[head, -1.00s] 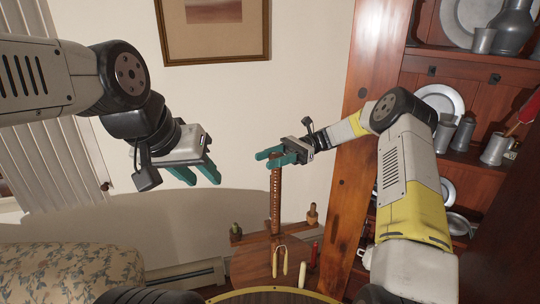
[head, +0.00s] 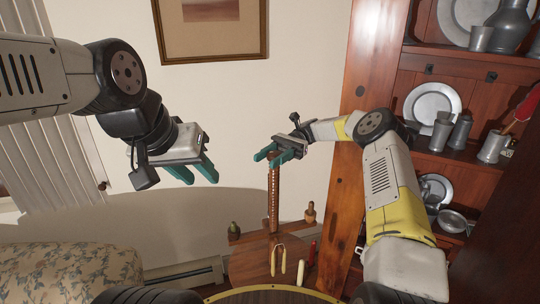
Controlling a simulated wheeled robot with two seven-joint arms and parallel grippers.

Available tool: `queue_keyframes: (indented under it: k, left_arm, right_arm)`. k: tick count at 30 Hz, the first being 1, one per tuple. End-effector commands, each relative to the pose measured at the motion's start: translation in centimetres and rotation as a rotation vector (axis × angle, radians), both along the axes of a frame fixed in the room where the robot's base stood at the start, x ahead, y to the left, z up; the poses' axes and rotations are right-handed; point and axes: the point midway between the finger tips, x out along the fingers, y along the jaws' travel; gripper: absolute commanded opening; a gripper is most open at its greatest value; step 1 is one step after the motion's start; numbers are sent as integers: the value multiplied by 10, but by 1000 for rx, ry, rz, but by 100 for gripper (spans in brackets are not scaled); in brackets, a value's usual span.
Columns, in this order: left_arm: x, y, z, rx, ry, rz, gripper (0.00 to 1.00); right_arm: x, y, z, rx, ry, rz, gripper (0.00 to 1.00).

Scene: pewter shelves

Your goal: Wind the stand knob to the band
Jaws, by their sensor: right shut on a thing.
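A brown wooden stand (head: 274,205) with an upright post, which has a row of marks or holes along it, stands in the middle of the head view. My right gripper (head: 268,157) reaches in from the right and is shut at the top of the post. The knob is hidden between its teal fingers, and I cannot make out the band. My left gripper (head: 197,172) hangs open and empty to the left, in front of the wall and apart from the stand.
A yellow-handled tool (head: 283,262) hangs in front. A pewter shelf (head: 455,110) fills the right side. A floral sofa (head: 65,272) is at lower left.

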Motion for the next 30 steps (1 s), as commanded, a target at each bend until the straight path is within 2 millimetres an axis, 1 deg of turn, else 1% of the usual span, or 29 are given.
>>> queue_keyframes:
  k: [2, 3, 5, 6, 14, 17, 20, 24, 30]
  left_arm:
    - [0, 0, 0, 0, 0, 0, 36]
    - [0, 0, 0, 0, 0, 0, 36]
    - [0, 0, 0, 0, 0, 0, 36]
    - [0, 0, 0, 0, 0, 0, 36]
    - [0, 0, 0, 0, 0, 0, 36]
    - [0, 0, 0, 0, 0, 0, 36]
    - [0, 0, 0, 0, 0, 0, 36]
    - [0, 0, 0, 0, 0, 0, 36]
    - [0, 0, 0, 0, 0, 0, 36]
  right_arm:
    - [0, 0, 2, 5, -2, -1, 2]
    - [0, 0, 2, 5, -2, -1, 48]
    - [0, 0, 2, 5, -2, -1, 60]
    - [0, 0, 2, 4, -2, -1, 64]
    - [0, 0, 1, 3, -1, -1, 64]
    - [0, 0, 4, 2, -2, -1, 64]
    - [0, 0, 14, 3, -2, -2, 64]
    - [-1, -1, 40, 4, -4, -2, 64]
    - [-36, -2, 41, 0, 0, 1, 64]
